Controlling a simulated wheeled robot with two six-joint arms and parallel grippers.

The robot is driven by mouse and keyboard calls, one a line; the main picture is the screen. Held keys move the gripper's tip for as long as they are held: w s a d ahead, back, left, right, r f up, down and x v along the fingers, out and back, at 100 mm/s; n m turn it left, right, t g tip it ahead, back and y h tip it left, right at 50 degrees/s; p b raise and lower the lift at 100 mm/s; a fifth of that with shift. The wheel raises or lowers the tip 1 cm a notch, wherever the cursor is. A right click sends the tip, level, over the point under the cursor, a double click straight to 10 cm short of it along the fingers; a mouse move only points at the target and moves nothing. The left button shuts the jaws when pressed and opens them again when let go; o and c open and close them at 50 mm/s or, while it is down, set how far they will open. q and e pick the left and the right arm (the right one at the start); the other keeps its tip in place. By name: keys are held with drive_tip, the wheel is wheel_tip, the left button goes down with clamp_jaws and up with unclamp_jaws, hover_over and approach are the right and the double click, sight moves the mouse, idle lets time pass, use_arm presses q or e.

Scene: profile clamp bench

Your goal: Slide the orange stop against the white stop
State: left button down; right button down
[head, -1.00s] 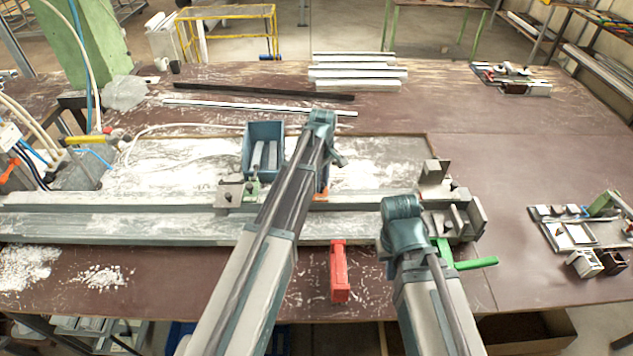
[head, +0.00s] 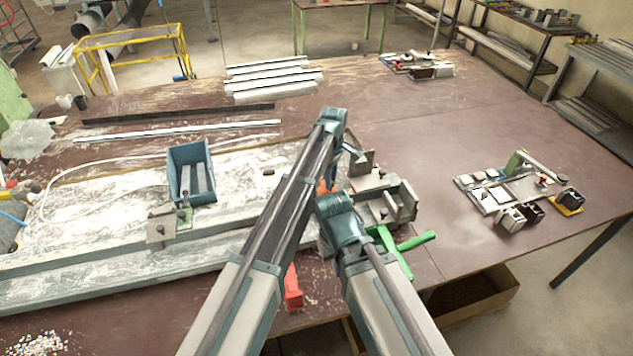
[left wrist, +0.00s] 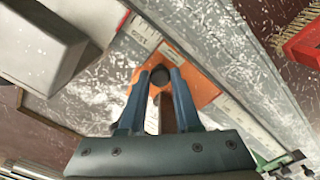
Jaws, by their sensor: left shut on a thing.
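The orange stop (left wrist: 203,88) lies under my left gripper (left wrist: 160,76) in the left wrist view, beside a ruler strip. My left fingers are shut on its dark round knob (left wrist: 160,77). In the head view a sliver of the orange stop (head: 322,188) shows behind my arms. A pale grey-white block (head: 362,162) stands just right of it; it appears to be the white stop. A pale block (left wrist: 38,48) fills the upper left of the wrist view, apart from the orange stop. My right arm crosses in front of the rail; its fingers are hidden.
A grey stop with a green clamp (head: 162,228) sits on the rail (head: 90,270) farther left. A blue bin (head: 190,170) stands behind it. A green lever (head: 415,241) and a red block (head: 293,288) are near the front.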

use_arm(q)
drive_tip(key=shift+w+d, duration=0.1)
drive_tip(key=shift+d, duration=0.4)
drive_tip(key=c, duration=0.6)
unclamp_jaws()
drive_tip(key=shift+a, duration=0.1)
wheel_tip(320, 180, up, 14)
drive_tip(key=p, duration=1.3)
drive_tip(key=shift+p, duration=0.4)
drive_tip(key=shift+f, duration=0.1)
